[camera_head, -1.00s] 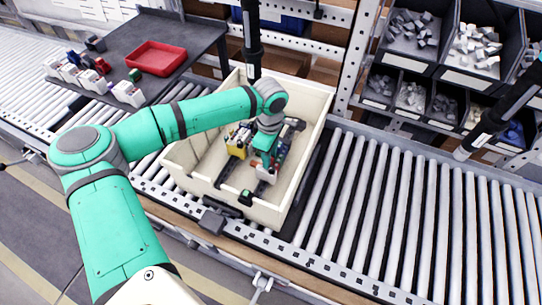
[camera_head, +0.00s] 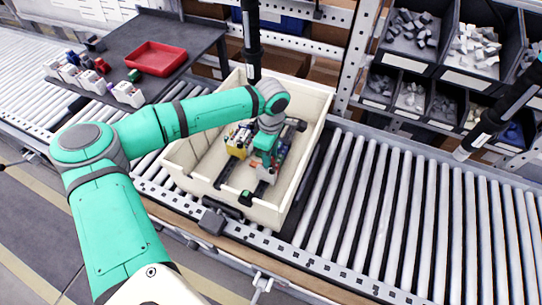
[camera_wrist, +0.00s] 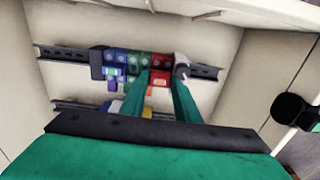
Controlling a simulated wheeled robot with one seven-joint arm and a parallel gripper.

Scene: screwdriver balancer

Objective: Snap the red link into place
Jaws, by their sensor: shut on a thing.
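A red link (camera_wrist: 160,78) stands in a row of coloured blocks on the upper rail (camera_wrist: 60,54) in the wrist view. Green blocks (camera_wrist: 140,62) and blue blocks (camera_wrist: 115,70) lie to its left, and a white-grey piece (camera_wrist: 182,62) is at its right. My gripper (camera_wrist: 161,82) has its two teal fingers on either side of the red link, shut on it. In the head view my gripper (camera_head: 265,158) reaches down into the cream bin (camera_head: 190,172). Whether the link is fully seated on the rail cannot be told.
A second rail (camera_wrist: 75,106) runs parallel, with yellow and blue blocks partly hidden behind my gripper. The bin walls stand close around it. A red tray (camera_head: 155,58) and several small modules lie on the dark table (camera_head: 120,40). The roller conveyor (camera_head: 400,210) at right is clear.

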